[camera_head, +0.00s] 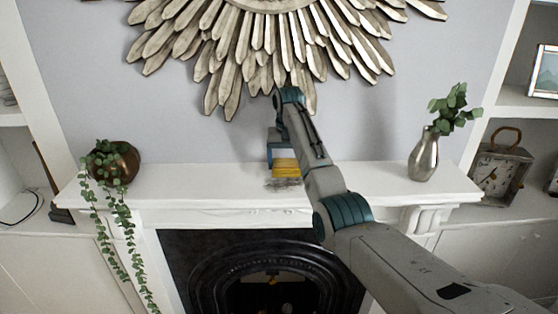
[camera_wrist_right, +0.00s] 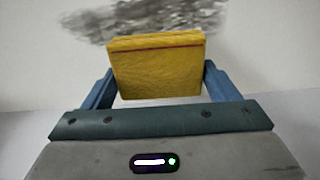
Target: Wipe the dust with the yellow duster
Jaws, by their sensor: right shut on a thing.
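My right gripper (camera_head: 271,160) reaches down over the white mantelpiece from the right-hand arm. It is shut on the yellow duster (camera_head: 286,168), which also shows between the two blue fingers in the right wrist view (camera_wrist_right: 158,68). A grey, smudgy patch of dust (camera_wrist_right: 150,20) lies just beyond the duster's far edge in the wrist view. In the head view the dust (camera_head: 283,184) shows as a dark smudge on the mantel right below the duster. I cannot tell whether the duster touches the mantel. My left gripper is not in view.
The white mantelpiece (camera_head: 190,184) runs across the fireplace. A trailing plant in a brown pot (camera_head: 125,163) stands at its left end, a silver vase (camera_head: 424,156) with leaves near its right end. A sunburst mirror frame (camera_head: 190,45) hangs above. A clock (camera_head: 494,174) stands at right.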

